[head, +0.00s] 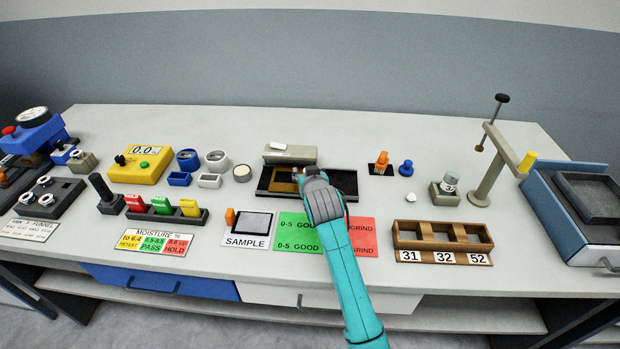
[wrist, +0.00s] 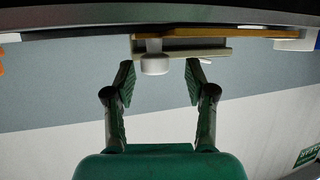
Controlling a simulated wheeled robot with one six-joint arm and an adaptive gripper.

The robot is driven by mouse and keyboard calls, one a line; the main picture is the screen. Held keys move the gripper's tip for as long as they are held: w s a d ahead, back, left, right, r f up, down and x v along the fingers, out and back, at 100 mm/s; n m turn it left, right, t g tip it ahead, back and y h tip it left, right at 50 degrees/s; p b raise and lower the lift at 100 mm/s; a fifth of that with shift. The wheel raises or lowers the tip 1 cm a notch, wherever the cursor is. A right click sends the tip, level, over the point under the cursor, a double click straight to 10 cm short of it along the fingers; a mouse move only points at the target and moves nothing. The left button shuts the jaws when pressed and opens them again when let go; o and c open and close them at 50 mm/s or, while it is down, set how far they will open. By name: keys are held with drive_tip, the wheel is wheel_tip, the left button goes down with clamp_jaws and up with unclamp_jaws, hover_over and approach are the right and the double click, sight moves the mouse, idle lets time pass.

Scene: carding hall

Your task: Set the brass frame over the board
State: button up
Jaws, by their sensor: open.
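A brass frame (head: 284,186) lies flat in the left part of a black tray (head: 345,186), in the middle of the bench. My gripper (head: 312,172) is just above the tray and hides part of it and the frame's right side. There a thin brass strip (wrist: 210,31), seen edge-on, lies beyond the fingertips. I cannot tell for sure that this is the task's board.
A grey block (head: 290,156) with a white piece on top stands right behind the tray. A green and red card (head: 292,235) lies in front. A wooden rack (head: 440,240) and a clamp stand (head: 490,165) are to the right, a yellow meter (head: 140,166) to the left.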

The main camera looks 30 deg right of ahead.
drive_tip(key=v, duration=1.1)
drive_tip(key=shift+s, duration=0.1)
